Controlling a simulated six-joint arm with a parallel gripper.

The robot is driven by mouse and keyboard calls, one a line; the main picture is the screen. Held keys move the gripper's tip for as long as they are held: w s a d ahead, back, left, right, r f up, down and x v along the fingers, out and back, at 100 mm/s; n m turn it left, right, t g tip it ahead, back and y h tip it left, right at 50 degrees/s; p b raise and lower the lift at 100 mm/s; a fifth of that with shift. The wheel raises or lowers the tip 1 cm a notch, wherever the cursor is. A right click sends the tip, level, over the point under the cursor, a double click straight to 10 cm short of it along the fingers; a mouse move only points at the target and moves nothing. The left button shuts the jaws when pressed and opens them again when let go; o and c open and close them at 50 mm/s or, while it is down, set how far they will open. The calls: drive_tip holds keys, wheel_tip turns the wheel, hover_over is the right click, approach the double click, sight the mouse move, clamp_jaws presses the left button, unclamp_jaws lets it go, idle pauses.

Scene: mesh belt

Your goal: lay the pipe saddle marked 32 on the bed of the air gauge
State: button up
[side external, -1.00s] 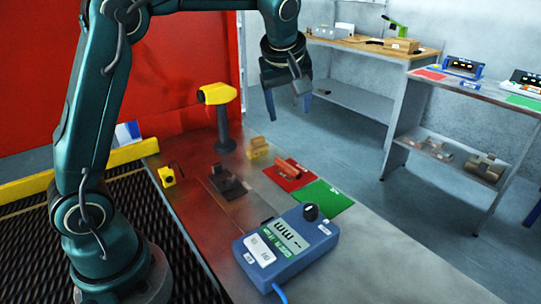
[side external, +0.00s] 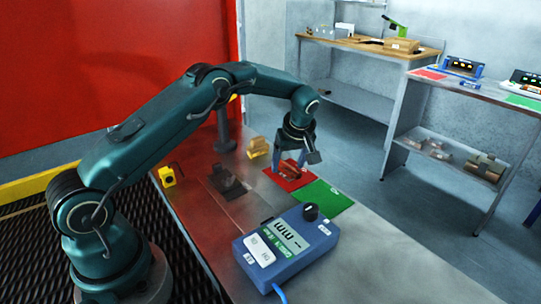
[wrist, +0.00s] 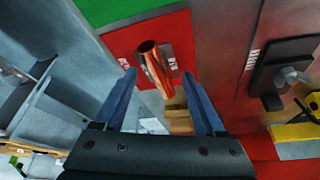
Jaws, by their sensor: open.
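A copper-coloured, curved piece, seemingly the pipe saddle (wrist: 152,64), lies on a red mat (wrist: 118,43); I cannot read a 32 on it. My gripper (side external: 290,160) is open over the red mat in the side view. In the wrist view its two blue fingers (wrist: 160,82) are spread, one on each side of the saddle's near end, with nothing held. A dark fixture (side external: 228,182), perhaps the gauge bed, sits on the bench left of the mat; it also shows at the right of the wrist view (wrist: 278,76). The blue gauge box (side external: 286,245) stands in front, with a lit display.
A green mat (side external: 325,197) adjoins the red one. A tan block (side external: 257,147) sits behind the fixture, and a small yellow block (side external: 167,177) is at the bench's left edge. The bench's right front is clear. Shelves with other parts stand behind.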

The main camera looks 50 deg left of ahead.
drive_tip(key=shift+a+f, duration=0.1)
drive_tip(key=shift+f, duration=0.15)
clamp_jaws()
drive_tip(key=shift+r, duration=0.1)
idle(0.3)
